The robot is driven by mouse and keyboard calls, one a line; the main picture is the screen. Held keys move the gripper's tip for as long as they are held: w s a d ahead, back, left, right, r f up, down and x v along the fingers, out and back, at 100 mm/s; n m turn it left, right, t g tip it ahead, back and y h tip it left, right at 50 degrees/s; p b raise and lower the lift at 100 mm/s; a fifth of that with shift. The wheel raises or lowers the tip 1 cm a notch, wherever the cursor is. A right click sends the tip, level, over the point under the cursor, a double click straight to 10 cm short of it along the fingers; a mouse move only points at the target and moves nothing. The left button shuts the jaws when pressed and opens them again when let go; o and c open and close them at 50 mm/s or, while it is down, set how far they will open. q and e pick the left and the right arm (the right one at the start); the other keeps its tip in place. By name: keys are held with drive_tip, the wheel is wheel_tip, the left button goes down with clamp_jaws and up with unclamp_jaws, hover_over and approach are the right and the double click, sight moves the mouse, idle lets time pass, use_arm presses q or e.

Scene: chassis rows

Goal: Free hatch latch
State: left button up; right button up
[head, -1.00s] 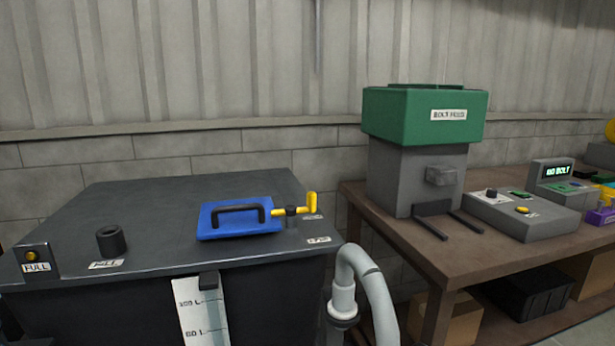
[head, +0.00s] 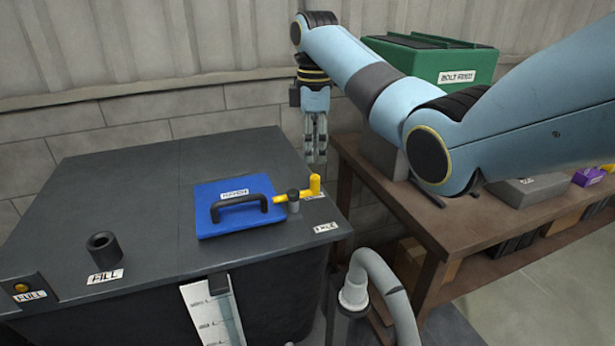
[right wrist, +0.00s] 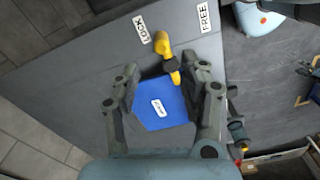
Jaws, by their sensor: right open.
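The blue hatch (head: 238,206) with a black handle (head: 239,206) lies on the dark tank top. The yellow latch (head: 302,190) turns on a dark pivot at the hatch's right edge. Its inner end overlaps the hatch and its outer end has an upright knob. My right gripper (head: 315,158) hangs fingers-down behind and above the latch, apart from it, open and empty. In the right wrist view the hatch (right wrist: 162,106) and the latch (right wrist: 164,48) show between the open fingers (right wrist: 163,80), with the latch nearer the LOCK label than the FREE label. My left gripper is not in view.
The dark tank (head: 130,190) carries a black FILL pipe (head: 103,250) and a FULL lamp box (head: 28,294). A grey hose (head: 385,285) rises at its right front. A wooden bench (head: 415,215) with a green bolt feeder (head: 450,62) stands right, behind my right arm.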

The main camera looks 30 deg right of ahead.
sight(314, 175)
drive_tip(key=f, duration=0.5)
drive_tip(key=shift+s+f, duration=0.15)
drive_tip(key=shift+s, duration=0.1)
wheel_tip(314, 175, down, 3)
drive_tip(key=shift+w+r, duration=0.15)
drive_tip(key=shift+r, duration=0.05)
drive_tip(key=shift+f, duration=0.65)
drive_tip(key=c, duration=0.4)
drive_tip(key=shift+r, duration=0.1)
clamp_jaws()
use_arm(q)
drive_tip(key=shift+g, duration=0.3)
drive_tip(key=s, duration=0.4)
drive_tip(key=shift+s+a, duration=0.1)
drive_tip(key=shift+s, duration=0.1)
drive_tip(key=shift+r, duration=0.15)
